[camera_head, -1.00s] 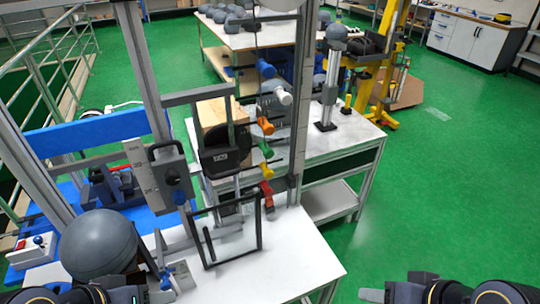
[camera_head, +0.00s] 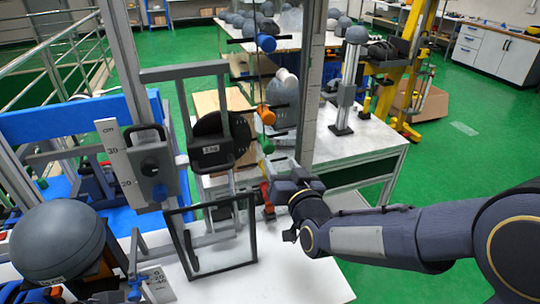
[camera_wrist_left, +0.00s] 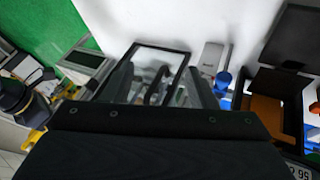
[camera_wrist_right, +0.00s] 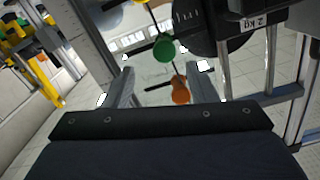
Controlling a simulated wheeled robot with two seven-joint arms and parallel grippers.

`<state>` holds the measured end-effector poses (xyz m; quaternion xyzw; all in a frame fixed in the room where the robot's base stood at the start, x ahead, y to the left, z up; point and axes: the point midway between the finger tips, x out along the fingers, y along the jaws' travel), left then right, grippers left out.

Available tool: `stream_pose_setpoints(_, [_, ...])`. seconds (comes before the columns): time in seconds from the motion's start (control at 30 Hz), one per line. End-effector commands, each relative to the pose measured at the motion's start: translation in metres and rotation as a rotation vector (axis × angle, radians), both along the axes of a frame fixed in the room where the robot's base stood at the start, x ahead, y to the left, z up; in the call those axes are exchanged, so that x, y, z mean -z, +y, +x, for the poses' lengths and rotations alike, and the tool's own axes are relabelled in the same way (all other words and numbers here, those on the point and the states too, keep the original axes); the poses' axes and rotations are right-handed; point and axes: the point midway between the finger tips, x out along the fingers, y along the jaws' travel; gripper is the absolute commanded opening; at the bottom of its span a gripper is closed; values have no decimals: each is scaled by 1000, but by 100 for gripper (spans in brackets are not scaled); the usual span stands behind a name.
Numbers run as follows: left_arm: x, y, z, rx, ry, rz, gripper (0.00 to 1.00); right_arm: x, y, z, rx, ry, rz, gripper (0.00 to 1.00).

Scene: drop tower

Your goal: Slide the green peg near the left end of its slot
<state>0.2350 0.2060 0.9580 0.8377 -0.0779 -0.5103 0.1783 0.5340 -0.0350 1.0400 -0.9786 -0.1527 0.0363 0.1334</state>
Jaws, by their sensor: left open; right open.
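The green peg (camera_head: 267,147) has a round knob and sits on the tower between an orange peg (camera_head: 267,116) above and a red peg (camera_head: 266,192) below. The green peg also shows in the right wrist view (camera_wrist_right: 164,48), ahead of the gap between my fingers. Its slot is too small to make out, so I cannot tell where along it the peg sits. My right gripper (camera_head: 274,183) is in front of the tower, below the green peg, open and empty; it partly covers the red peg's area. My left gripper (camera_wrist_left: 158,86) is open and empty, over the white bench.
A black weight disc (camera_head: 212,142) and a black-framed clear panel (camera_head: 215,238) stand left of the pegs. A steel post (camera_head: 310,90) rises right of them. A grey dome (camera_head: 58,240) is at lower left.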

Motion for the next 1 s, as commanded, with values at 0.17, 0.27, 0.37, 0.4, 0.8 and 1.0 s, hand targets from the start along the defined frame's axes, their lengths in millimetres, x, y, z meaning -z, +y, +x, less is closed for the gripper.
stream_pose_setpoints(0.17, [-1, 0, 0, 0, -1, 0, 52, -2, 10, 11, 0, -37, -6, 52])
stream_pose_setpoints(0.27, [-4, 0, 0, 0, -1, 0, 52, -2, 14, 25, 0, -34, -7, 52])
stream_pose_setpoints(0.37, [-8, 0, 0, 0, -1, 0, 52, -2, 19, 42, 0, -34, -6, 52])
stream_pose_setpoints(0.4, [-9, 0, 0, 0, -1, 0, 52, -2, 21, 48, 1, -33, -6, 52])
stream_pose_setpoints(0.8, [-13, 0, 0, 0, 0, 0, 52, 0, 30, 76, 0, -32, -3, 52])
stream_pose_setpoints(1.0, [-13, 0, 0, 0, 0, 0, 52, 0, 30, 76, 0, -32, -3, 46])
